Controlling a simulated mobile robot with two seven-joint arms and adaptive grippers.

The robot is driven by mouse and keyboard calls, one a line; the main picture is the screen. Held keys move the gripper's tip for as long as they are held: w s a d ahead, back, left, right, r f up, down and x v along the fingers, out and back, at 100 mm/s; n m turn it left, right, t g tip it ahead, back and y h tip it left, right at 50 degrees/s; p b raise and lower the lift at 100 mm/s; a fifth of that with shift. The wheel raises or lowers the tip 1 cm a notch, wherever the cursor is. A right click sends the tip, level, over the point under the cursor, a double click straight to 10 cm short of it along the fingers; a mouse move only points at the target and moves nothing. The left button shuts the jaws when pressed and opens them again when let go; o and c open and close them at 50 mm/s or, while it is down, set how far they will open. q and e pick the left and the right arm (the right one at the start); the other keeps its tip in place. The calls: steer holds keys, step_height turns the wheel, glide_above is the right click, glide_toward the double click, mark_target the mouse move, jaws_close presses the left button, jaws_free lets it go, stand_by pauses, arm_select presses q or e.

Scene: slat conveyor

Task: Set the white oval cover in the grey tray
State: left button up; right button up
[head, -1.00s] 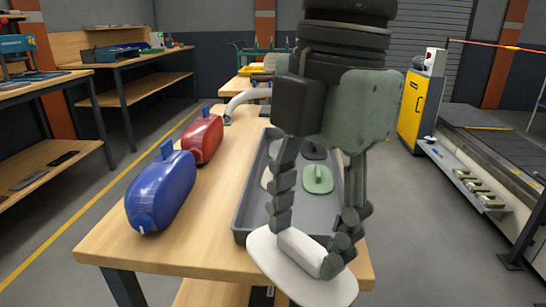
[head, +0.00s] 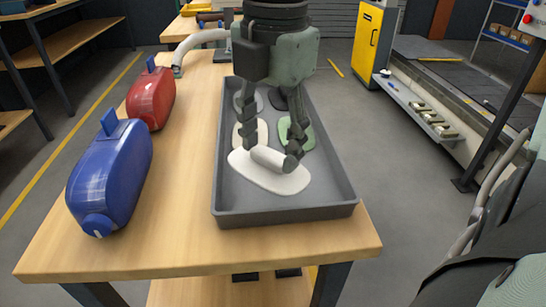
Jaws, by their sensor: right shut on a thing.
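The white oval cover (head: 262,178) is a flat plate with a raised bar-like handle. My right gripper (head: 272,158) comes down from the top of the view and is shut on this handle. The cover is over the near half of the grey tray (head: 290,217), inside its rim as seen from here. Whether it touches the tray floor I cannot tell. A green cover (head: 307,137), a cream cover (head: 261,134) and dark grey pieces lie farther back in the tray, partly hidden by the gripper. My left gripper is not in view.
The tray stands on a wooden table (head: 175,225). A blue container (head: 112,175) and a red one (head: 152,97) stand left of the tray. A pale curved pipe (head: 198,40) is at the back. The slat conveyor (head: 440,60) is at the right.

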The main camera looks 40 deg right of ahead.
mark_target(273, 157)
steer(key=shift+w+d+f, duration=0.6)
steer(key=shift+w+d, duration=0.05)
steer(key=shift+d, duration=0.1)
steer(key=shift+d+f, duration=0.1)
steer(key=shift+f, duration=0.15)
step_height(273, 157, down, 3)
steer(key=shift+w+f, duration=0.1)
steer(key=shift+f, duration=0.2)
steer(key=o, duration=1.2)
steer(key=shift+o, duration=0.2)
steer(key=shift+r, duration=0.4)
steer(key=r, duration=1)
steer(key=shift+s+r, duration=0.2)
steer(key=shift+s, duration=0.05)
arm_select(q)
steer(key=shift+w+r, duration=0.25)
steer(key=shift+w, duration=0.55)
arm_select(e)
steer(key=shift+s+r, duration=0.1)
steer(key=shift+r, duration=0.35)
